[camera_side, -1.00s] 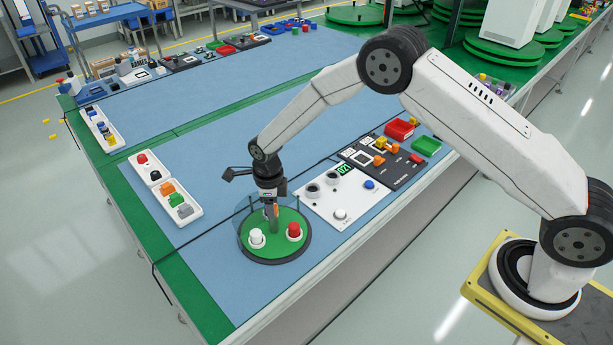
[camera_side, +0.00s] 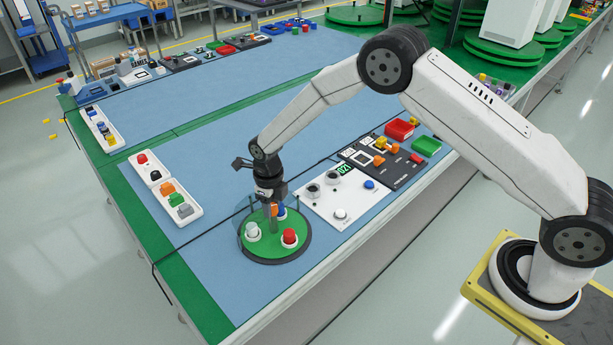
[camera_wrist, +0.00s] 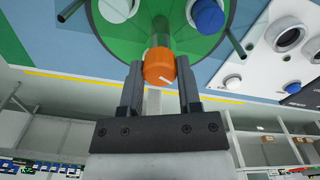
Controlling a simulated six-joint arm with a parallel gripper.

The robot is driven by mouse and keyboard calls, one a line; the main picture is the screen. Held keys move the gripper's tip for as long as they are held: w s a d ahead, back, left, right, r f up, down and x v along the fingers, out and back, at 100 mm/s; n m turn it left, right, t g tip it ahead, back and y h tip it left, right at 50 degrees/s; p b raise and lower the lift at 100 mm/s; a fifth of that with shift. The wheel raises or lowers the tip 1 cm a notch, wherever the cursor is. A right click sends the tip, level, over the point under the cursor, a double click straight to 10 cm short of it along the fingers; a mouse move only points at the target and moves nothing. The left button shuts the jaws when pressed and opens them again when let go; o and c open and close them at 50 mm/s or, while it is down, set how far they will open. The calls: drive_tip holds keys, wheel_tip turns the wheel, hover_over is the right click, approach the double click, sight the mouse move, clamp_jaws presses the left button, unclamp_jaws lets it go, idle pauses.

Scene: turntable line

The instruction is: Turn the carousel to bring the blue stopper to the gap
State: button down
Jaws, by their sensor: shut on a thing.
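The carousel is a green disc with a dark rim (camera_side: 268,251), low on the blue mat. It carries a white stopper (camera_side: 252,231) at left, a red stopper (camera_side: 290,238) at front right and a blue stopper (camera_side: 281,211) at back right, partly behind my gripper (camera_side: 272,212). A clear guard with posts stands around its back and left; I cannot make out the gap's edges. In the wrist view my gripper (camera_wrist: 159,72) is shut on the orange knob (camera_wrist: 158,66) above the disc. The white stopper (camera_wrist: 117,9) and blue stopper (camera_wrist: 207,15) also show there.
A white panel (camera_side: 318,204) with dark sockets, a display and buttons lies right of the carousel, a dark panel (camera_side: 382,166) beyond. White trays (camera_side: 180,202) with coloured pieces lie left. The mat between is clear.

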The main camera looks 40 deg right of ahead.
idle(0.6)
drive_tip(key=shift+c, duration=1.4)
unclamp_jaws()
drive_tip(key=shift+r, duration=0.15)
drive_tip(key=shift+d+r, duration=0.1)
drive_tip(key=shift+r, duration=3.65)
